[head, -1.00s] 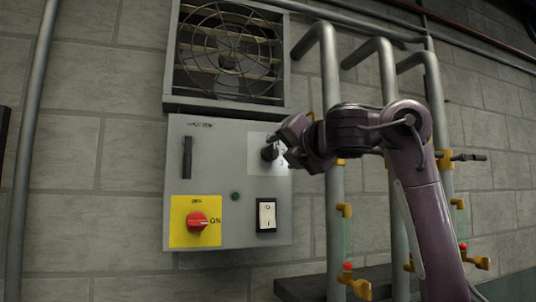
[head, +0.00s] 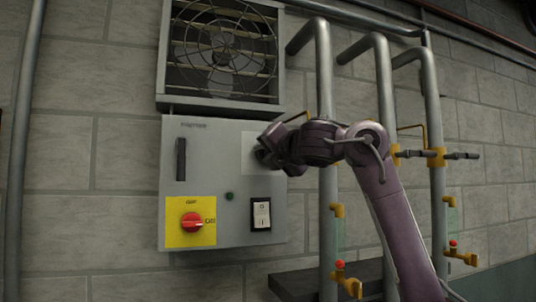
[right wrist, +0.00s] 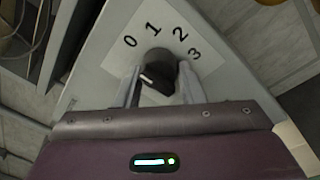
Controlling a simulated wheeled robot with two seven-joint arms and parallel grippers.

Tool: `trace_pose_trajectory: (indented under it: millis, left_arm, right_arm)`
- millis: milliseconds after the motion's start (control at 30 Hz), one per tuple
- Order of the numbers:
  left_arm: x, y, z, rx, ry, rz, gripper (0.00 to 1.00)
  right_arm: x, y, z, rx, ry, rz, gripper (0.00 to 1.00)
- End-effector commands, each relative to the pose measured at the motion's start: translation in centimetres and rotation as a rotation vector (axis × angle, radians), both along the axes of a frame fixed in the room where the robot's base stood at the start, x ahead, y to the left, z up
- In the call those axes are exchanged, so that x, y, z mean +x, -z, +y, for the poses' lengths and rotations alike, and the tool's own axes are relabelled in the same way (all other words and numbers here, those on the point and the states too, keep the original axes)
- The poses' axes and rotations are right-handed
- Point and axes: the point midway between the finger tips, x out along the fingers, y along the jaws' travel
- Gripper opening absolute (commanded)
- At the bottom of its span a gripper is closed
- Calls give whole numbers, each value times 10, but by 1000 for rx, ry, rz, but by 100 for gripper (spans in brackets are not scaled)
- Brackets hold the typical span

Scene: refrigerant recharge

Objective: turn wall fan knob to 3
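The fan knob (right wrist: 160,72) is a dark round knob with a white mark, on a pale dial plate (right wrist: 112,62) printed 0, 1, 2, 3. The white mark sits on the side away from the numbers 2 and 3. My right gripper (right wrist: 159,82) has one finger on each side of the knob, with small gaps seeming to show; firm contact cannot be made out. In the head view my right gripper (head: 266,155) hides the knob on the grey control box (head: 210,150). The wall fan (head: 222,50) is above the box. My left gripper is not in view.
The box also bears a red switch on a yellow plate (head: 175,210), a rocker switch (head: 261,214), a green lamp (head: 229,196) and a black handle (head: 181,159). Grey pipes (head: 325,100) with yellow valves stand close to the right, near my right arm.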

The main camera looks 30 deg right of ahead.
Motion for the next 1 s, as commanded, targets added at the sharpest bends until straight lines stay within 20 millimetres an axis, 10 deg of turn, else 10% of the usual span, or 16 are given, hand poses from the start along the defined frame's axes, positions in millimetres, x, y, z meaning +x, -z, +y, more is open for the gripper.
trace_pose_trajectory:
  millis: [1000]
  left_arm:
    - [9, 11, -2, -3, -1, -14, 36]
  right_arm:
    - [1, 4, 2, 502, 0, -117, 13]
